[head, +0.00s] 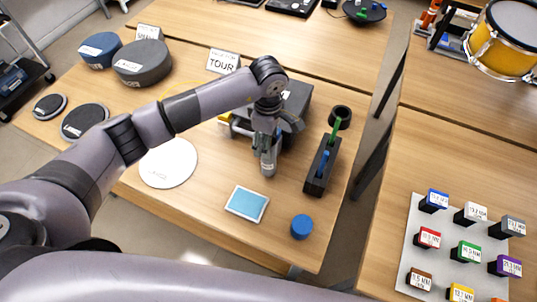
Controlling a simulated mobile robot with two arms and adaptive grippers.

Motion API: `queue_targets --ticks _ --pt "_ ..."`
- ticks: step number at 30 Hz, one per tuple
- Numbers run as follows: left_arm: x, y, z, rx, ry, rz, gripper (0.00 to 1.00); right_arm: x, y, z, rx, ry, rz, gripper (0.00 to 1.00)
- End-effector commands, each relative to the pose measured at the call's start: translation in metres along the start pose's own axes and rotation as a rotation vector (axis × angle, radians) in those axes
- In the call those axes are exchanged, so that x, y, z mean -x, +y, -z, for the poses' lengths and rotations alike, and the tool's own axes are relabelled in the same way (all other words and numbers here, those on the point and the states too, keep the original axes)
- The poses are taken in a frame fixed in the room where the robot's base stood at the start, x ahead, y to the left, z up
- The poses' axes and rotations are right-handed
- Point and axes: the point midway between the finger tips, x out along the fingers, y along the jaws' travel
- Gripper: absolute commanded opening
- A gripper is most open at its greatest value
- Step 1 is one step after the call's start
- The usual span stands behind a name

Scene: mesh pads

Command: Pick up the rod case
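A narrow black case (314,185) with a green rod (336,128) and a blue rod (323,160) standing in it lies along the right side of the near table. It looks like the rod case. My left gripper (267,168) points down over the table, to the left of the case and apart from it. Its fingers are small and close together here, so I cannot tell whether they are open or shut. A dark grey box (296,98) is behind the gripper, partly hidden by my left arm. My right gripper is out of view.
A black ring (341,113) sits behind the case. A blue pad (247,203), a blue cylinder (301,227) and a white disc (168,162) lie nearer. Round pads and signs (223,61) stand at left and back. Labelled blocks fill a tray (412,240) on the right table, across a gap.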

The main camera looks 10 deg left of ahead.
Motion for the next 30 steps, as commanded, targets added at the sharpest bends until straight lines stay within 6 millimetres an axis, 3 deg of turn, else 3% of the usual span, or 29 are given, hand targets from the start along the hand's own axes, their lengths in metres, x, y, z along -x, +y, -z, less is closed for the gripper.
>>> queue_targets --ticks 4,9,17,30 --pt "-0.017 -0.004 -0.003 0.001 -0.001 0.007 0.60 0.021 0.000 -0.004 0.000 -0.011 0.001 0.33" --pt "-0.040 -0.003 -0.002 0.001 -0.001 0.005 0.60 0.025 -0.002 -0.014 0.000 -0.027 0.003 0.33" --pt "-0.044 -0.002 -0.002 0.001 -0.001 0.001 0.60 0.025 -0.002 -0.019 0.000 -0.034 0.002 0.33" --pt "-0.044 -0.002 -0.002 0.001 0.000 0.002 0.32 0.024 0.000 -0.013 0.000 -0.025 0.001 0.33"
